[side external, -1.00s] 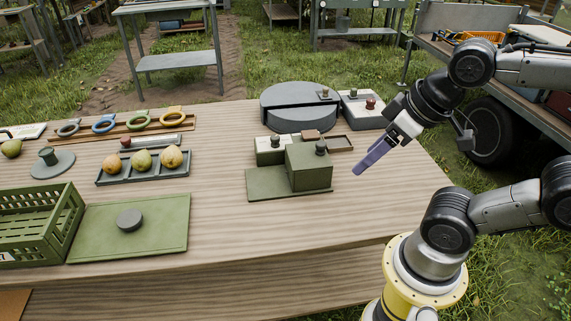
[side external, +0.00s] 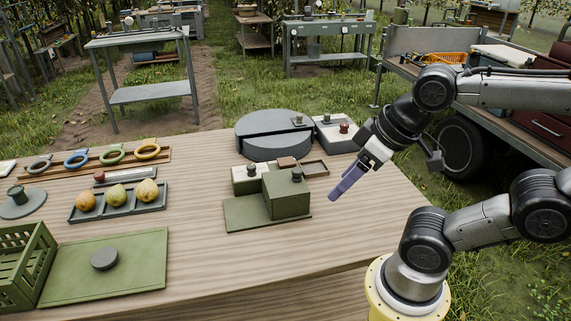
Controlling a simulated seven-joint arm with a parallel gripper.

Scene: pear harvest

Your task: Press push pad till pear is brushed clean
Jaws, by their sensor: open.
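A green box device (side external: 288,201) with a dark knob (side external: 297,174) stands on a green base plate near mid-table. A white block (side external: 336,136) with a red knob (side external: 344,128) stands behind it, beside a round grey drum. I cannot tell which part is the push pad, and no brush is clearly visible. My gripper (side external: 341,188), with purple fingers, hangs open to the right of the green device, apart from it, with nothing visible in it.
The round grey drum (side external: 275,147) stands at the back. Colored rings (side external: 112,155) lie on a rack at the back left. A green crate (side external: 20,268) and a green mat (side external: 125,262) with a grey disc (side external: 104,258) are at the front left. The front middle tabletop is clear.

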